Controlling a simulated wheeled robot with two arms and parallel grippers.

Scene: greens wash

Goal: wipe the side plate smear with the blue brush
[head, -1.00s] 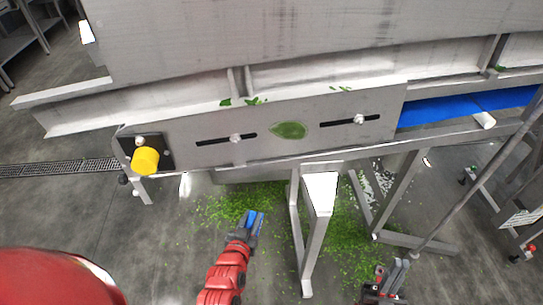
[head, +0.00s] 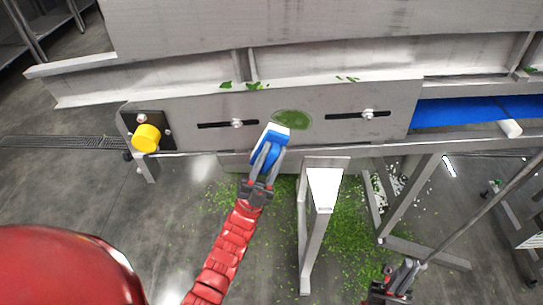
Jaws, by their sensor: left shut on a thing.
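The green smear (head: 294,119) is an oval patch on the grey metal side plate (head: 200,108), between two dark slots. My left gripper (head: 268,160) is shut on the blue brush (head: 271,139), whose pale head points up at the plate. The brush head overlaps or borders the smear's lower left edge in the head view; whether it touches the plate I cannot tell. My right gripper (head: 403,276) is low at the right, near the lower end of a thin grey rod. Whether it is open or shut on the rod is unclear.
A yellow knob (head: 146,137) sticks out at the plate's left end. A blue belt (head: 460,111) runs to the right. A metal leg frame (head: 323,190) stands below the plate, right of my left arm. Green scraps lie on the floor and the ledge above.

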